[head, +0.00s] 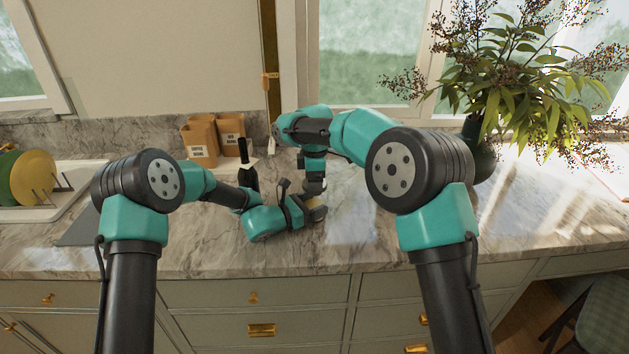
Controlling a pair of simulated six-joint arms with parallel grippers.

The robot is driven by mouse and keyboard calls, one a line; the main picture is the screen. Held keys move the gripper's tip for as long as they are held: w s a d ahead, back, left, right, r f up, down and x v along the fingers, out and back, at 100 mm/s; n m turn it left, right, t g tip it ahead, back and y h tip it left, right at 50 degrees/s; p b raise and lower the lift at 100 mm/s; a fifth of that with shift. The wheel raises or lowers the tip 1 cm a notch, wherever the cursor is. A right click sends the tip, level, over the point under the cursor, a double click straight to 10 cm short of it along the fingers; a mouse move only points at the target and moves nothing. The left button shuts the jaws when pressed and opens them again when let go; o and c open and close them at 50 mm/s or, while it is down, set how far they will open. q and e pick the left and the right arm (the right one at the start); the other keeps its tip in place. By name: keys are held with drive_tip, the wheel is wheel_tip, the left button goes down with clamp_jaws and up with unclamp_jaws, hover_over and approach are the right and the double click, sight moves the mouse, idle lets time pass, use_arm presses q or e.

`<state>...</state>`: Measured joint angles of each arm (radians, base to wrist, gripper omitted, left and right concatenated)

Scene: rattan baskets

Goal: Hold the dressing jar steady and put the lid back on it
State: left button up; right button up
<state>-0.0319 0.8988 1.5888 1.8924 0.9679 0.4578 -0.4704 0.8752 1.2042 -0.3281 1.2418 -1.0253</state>
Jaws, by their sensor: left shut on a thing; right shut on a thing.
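The dressing jar (317,205) stands on the marble counter near the middle of the head view. Only a small yellowish part of it shows between my grippers. My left gripper (316,212) comes in low from the left and is shut on the jar's side. My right gripper (315,187) points down directly above the jar and is shut on the lid. The lid is almost wholly hidden by the fingers, so I cannot tell whether it touches the jar's rim.
A dark bottle (248,173) stands behind my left forearm. Two brown canisters (200,142) stand by the back wall. A rack with plates (33,175) is at far left, and a leafy plant in a dark vase (482,150) at right. The counter front (370,250) is clear.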

drive_tip(key=shift+c, duration=1.4)
drive_tip(key=m, duration=0.5)
drive_tip(key=shift+m, duration=0.4)
drive_tip(key=m, duration=0.6)
drive_tip(key=o, duration=1)
drive_tip(key=shift+r, duration=2.25)
drive_tip(key=shift+c, duration=0.3)
